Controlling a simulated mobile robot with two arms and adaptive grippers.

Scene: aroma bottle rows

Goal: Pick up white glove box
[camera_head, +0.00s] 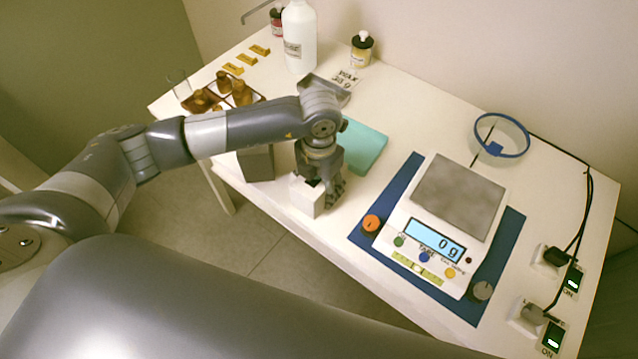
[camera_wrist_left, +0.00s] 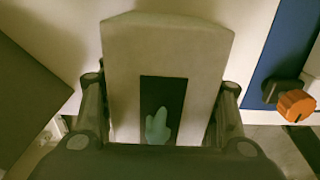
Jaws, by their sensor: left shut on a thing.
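The white glove box (camera_head: 305,197) is at the table's front edge, under my left gripper (camera_head: 319,184). In the left wrist view the white glove box (camera_wrist_left: 168,50) fills the middle, with a dark opening and a pale teal glove (camera_wrist_left: 158,127) showing in it. The fingers of my left gripper (camera_wrist_left: 160,118) are on both sides of the box, shut on it. I cannot tell whether the box touches the table. My right gripper is not in view.
A scale (camera_head: 452,220) reading 0 g stands on a blue mat (camera_head: 365,238) to the right. A teal pad (camera_head: 363,147) lies behind the gripper. A grey box (camera_head: 256,163) is just left. A white bottle (camera_head: 299,38) and an amber bottle (camera_head: 361,50) stand at the back.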

